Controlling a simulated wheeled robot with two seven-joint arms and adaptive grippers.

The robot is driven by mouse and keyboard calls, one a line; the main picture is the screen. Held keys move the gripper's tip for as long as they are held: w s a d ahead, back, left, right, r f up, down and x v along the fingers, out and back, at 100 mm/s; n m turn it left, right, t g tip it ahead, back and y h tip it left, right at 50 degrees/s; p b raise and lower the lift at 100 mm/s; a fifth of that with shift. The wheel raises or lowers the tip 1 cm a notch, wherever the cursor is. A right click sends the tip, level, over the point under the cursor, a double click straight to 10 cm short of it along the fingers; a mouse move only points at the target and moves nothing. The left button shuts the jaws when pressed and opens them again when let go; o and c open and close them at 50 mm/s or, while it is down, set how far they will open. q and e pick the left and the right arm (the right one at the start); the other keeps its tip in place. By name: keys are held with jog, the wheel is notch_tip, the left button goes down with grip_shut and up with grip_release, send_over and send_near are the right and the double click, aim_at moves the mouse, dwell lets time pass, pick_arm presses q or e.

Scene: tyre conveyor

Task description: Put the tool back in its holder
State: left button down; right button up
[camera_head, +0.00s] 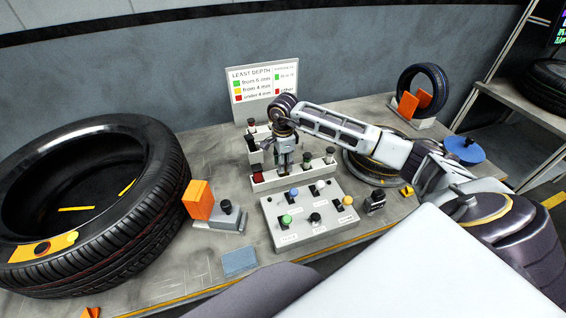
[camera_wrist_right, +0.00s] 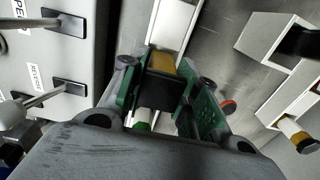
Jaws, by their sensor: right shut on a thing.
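My right gripper (camera_head: 286,160) is over the white rack (camera_head: 312,172) behind the control box, pointing down. In the right wrist view, its green fingers (camera_wrist_right: 168,98) are shut on a tool (camera_wrist_right: 161,88), a dark block with a yellow-brown band. In the head view the tool is mostly hidden by the gripper. I cannot tell whether the tool touches a holder. My left gripper is out of view.
A control box (camera_head: 312,218) with buttons and switches stands right in front of the rack. A big tyre (camera_head: 150,200) lies at left, with an orange block (camera_head: 198,199) beside it. A depth sign (camera_head: 262,88) stands behind. A small tyre (camera_head: 421,88) stands at back right.

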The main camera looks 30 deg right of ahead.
jog(key=o, duration=1.2)
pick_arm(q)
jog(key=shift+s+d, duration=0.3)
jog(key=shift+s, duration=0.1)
pick_arm(e)
jog(key=shift+r, duration=6)
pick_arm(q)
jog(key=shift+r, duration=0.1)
pick_arm(e)
jog(key=shift+r, duration=0.15)
